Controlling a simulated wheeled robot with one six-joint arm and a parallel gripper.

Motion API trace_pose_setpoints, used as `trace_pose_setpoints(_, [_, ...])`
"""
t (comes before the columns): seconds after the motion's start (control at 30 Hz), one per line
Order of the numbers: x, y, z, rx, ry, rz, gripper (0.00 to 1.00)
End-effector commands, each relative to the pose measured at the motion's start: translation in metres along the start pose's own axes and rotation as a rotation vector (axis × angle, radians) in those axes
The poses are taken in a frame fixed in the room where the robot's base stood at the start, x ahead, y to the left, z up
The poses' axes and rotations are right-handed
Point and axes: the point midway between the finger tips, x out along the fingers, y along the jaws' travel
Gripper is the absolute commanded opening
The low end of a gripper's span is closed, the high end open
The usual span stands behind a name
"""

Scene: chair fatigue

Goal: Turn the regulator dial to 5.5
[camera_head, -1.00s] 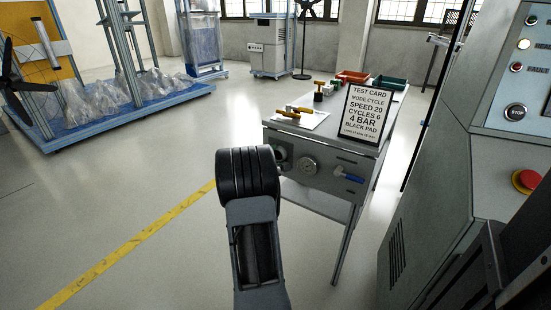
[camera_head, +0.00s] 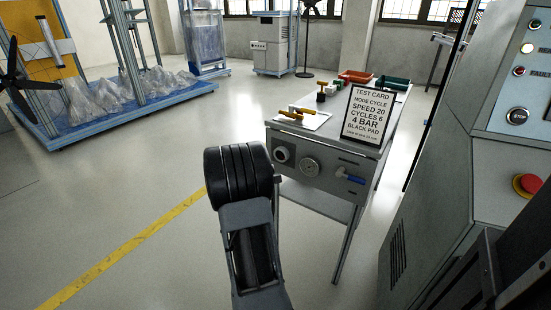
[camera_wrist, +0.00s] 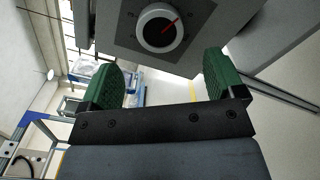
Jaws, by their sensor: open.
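The regulator dial (camera_wrist: 160,28) is a round white knob with a red pointer line, set on a dark square plate on the grey table front. It lies ahead of my gripper, near the top of the wrist view. In the head view the dial (camera_head: 282,154) shows at the left of the front panel, beside the round gauge (camera_head: 308,166). My gripper (camera_wrist: 162,82) is open, with its green pads apart and nothing between them. The dial appears beyond the fingertips, not between the pads. My arm hides the gripper in the head view.
The grey table (camera_head: 335,150) carries a test card (camera_head: 365,115), yellow-handled tools (camera_head: 303,110) and red (camera_head: 356,77) and green (camera_head: 392,83) bins. A blue-handled valve (camera_head: 350,177) juts from its front. A grey cabinet with a red button (camera_head: 527,185) stands right.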

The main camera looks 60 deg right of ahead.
Motion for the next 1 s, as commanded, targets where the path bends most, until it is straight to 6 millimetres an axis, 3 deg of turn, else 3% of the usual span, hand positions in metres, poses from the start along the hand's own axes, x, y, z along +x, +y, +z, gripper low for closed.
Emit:
trace_pose_setpoints(0.2, [-0.042,0.002,0.0,0.0,0.003,0.001,0.88])
trace_pose_setpoints(0.4, [-0.065,0.001,0.0,0.001,0.001,0.0,0.88])
trace_pose_setpoints(1.0, [-0.075,0.0,0.0,0.001,0.0,0.0,0.88])
